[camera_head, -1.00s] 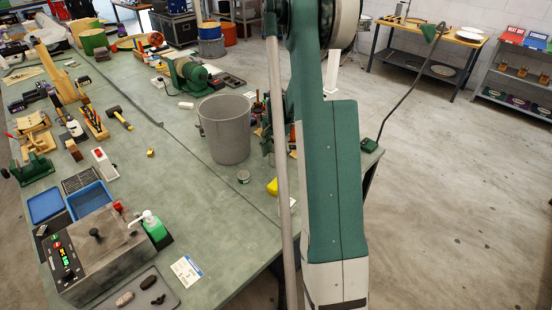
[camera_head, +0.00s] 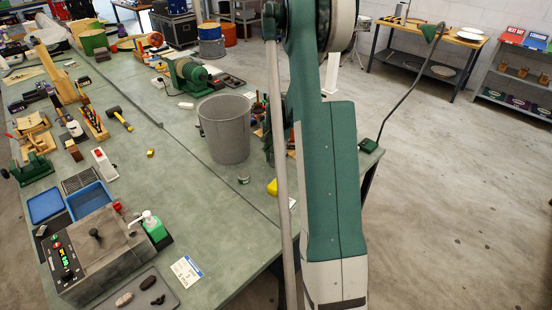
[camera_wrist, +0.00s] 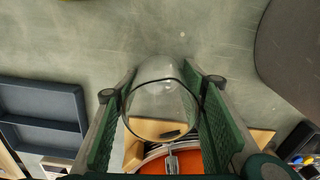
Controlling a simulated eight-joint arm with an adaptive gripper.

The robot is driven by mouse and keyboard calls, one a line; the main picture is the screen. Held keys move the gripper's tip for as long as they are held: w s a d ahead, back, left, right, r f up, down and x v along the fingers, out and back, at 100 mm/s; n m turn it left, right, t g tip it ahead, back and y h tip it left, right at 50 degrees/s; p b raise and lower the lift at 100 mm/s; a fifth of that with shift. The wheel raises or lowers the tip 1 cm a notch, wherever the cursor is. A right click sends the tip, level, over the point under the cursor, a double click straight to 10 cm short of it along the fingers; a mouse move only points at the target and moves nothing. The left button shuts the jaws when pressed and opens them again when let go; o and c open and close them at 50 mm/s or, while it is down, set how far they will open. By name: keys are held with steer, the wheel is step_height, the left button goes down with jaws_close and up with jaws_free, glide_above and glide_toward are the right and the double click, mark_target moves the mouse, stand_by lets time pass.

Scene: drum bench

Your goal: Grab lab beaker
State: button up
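A clear glass lab beaker (camera_wrist: 160,100) with a dark rim shows in the middle of the wrist view. My gripper (camera_wrist: 160,82) has one green finger pad on each side of it, left and right. The fingers stand spread about as wide as the beaker. I cannot tell whether the pads touch the glass. In the head view my arm hides the beaker, and only a sliver of green gripper shows right of the grey bin.
The grey bin (camera_head: 226,130) stands close left of my gripper; its dark side fills the upper right of the wrist view (camera_wrist: 292,50). A blue-grey tray (camera_wrist: 42,115) lies left in the wrist view. A small tin (camera_head: 243,179) and a yellow object (camera_head: 272,187) are nearby.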

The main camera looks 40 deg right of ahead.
steer(key=shift+c, duration=1)
steer(key=shift+r, duration=0.1)
step_height(320, 180, up, 10)
steer(key=shift+p, duration=0.35)
